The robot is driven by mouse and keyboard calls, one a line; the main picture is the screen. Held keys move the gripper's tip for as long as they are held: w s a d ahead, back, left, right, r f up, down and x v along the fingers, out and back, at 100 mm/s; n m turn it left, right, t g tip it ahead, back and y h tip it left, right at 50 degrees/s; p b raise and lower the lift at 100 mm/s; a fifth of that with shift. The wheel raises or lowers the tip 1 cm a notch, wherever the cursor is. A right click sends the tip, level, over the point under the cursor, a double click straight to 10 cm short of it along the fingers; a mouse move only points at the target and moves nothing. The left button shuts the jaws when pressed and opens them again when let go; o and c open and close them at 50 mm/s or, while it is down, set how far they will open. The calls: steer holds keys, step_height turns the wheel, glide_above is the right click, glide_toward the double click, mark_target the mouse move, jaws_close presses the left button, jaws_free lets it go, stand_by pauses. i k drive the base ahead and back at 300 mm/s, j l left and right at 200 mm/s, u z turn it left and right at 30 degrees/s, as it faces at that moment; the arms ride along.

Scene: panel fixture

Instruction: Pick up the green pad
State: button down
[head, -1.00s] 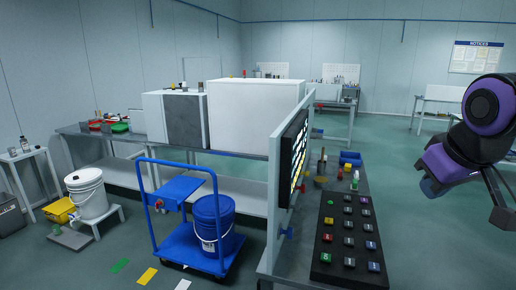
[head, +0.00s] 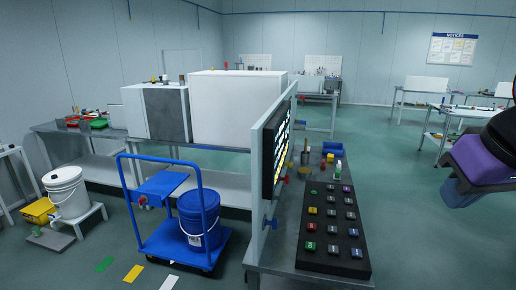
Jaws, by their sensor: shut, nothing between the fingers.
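A black board (head: 334,232) lies on the grey bench right of the upright panel and carries several small coloured pads in rows. A green pad (head: 310,246) sits at its near left, and a smaller green one (head: 313,192) sits near its far left. I cannot tell which one the task means. A flat green patch (head: 104,264) also lies on the floor at lower left. Only a purple and dark part of my arm shows at the right edge, apart from the board. My gripper's fingers are out of the picture.
The upright panel (head: 258,185) with a dark screen (head: 276,155) stands along the board's left side. Bottles and a blue bin (head: 332,148) stand at the bench's far end. A blue cart (head: 165,240) with a blue bucket (head: 199,220) is left. The floor right of the bench is clear.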

mark_target(336, 176)
steer(key=u, duration=0.25)
steer(key=l+u, duration=0.9)
steer(key=l, duration=0.7)
steer(key=k+l+u, duration=0.15)
steer(key=l, duration=0.95)
steer(key=k+l+u, duration=0.1)
steer(key=l, duration=0.45)
steer(key=i+l+u, duration=0.25)
steer(key=l, duration=0.3)
steer(key=i+l+u, duration=0.25)
steer(key=l, duration=0.4)
steer(key=i, duration=0.05)
